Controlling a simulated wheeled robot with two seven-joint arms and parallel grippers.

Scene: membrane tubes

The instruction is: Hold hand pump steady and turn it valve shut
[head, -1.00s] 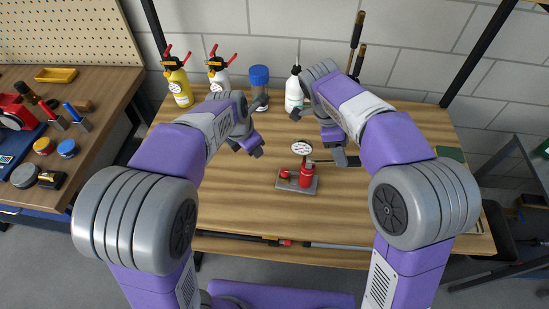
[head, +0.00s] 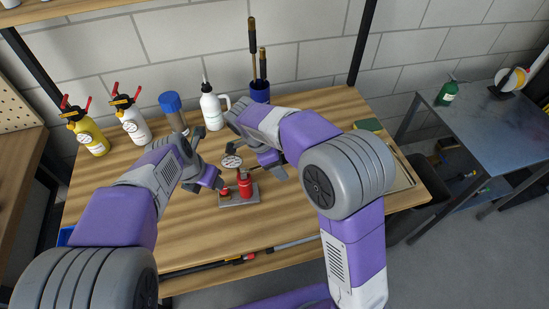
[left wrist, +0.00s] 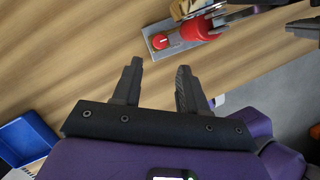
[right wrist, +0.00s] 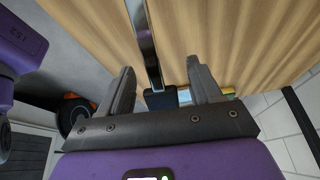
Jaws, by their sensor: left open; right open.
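The hand pump is a red cylinder (head: 245,188) on a grey base plate (head: 239,200), with a round white gauge (head: 232,161) above. A small red knob (head: 224,192), apparently the valve, sits at the plate's left. The left wrist view shows the pump's red body (left wrist: 195,28) and knob (left wrist: 160,41) beyond the fingertips. My left gripper (head: 213,181) is open and empty, just left of the pump; it also shows in the left wrist view (left wrist: 157,70). My right gripper (head: 274,168) is open, right of the pump; in the right wrist view (right wrist: 161,68) a metal bar (right wrist: 147,45) shows between its fingers.
At the back stand a yellow spray bottle (head: 90,135), a white one (head: 132,122), a blue-capped jar (head: 172,106) and a white squeeze bottle (head: 211,107). A blue cup (head: 260,93) holds tools. The table's left part is mostly clear.

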